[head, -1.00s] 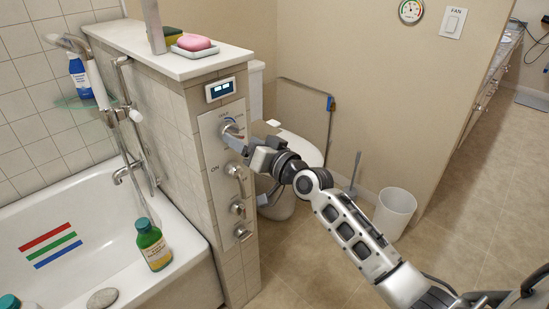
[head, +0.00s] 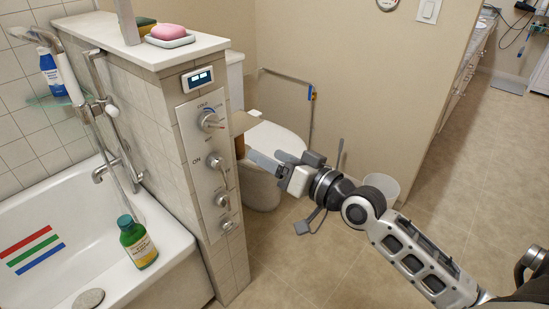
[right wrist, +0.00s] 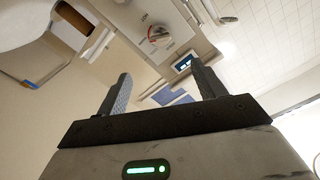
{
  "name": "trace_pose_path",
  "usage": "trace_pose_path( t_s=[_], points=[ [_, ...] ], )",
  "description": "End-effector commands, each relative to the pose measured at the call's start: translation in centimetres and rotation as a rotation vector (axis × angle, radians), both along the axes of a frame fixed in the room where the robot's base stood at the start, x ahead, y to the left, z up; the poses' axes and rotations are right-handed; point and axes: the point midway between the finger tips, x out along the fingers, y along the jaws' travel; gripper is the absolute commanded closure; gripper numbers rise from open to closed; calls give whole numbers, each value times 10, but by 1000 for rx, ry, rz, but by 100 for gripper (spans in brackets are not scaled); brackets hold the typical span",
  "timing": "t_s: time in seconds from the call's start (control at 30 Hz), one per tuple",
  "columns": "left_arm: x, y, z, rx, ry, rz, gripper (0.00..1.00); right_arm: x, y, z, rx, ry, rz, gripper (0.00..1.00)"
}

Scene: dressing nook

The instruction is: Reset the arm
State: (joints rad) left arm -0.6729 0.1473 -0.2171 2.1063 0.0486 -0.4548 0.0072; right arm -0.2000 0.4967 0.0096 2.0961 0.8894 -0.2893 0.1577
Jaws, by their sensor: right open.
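My right gripper (head: 268,165) is open and empty in the head view, to the right of the shower control panel (head: 208,165) and apart from it. In the right wrist view its two dark fingers (right wrist: 160,90) stand wide apart with nothing between them. The panel's top knob (head: 210,121) sits above and left of the fingertips; a knob with a red mark also shows in the right wrist view (right wrist: 158,36). My left gripper is not in view.
A tiled half wall (head: 150,130) carries the panel, a small display (head: 198,77) and a soap dish with pink soap (head: 169,34). Left is a bathtub (head: 165,225) with a green bottle (head: 138,243) on its rim. A toilet (head: 275,140) and white bin (head: 383,187) stand behind my arm. Open floor lies right.

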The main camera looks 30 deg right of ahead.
Motion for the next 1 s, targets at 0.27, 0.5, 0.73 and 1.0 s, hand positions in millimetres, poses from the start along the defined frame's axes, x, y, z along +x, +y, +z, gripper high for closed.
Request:
trace_pose_path(
  t_s=[0.27,0.5,0.73,1.0],
  points=[
    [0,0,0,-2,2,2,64,0,0,-1,-1,0,-1,31],
    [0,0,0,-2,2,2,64,-33,27,-71,-133,122,1,31],
    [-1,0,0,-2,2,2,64,-118,76,-174,-412,329,43,31],
    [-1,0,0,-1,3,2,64,-171,100,-213,-582,431,86,31]
  ],
)
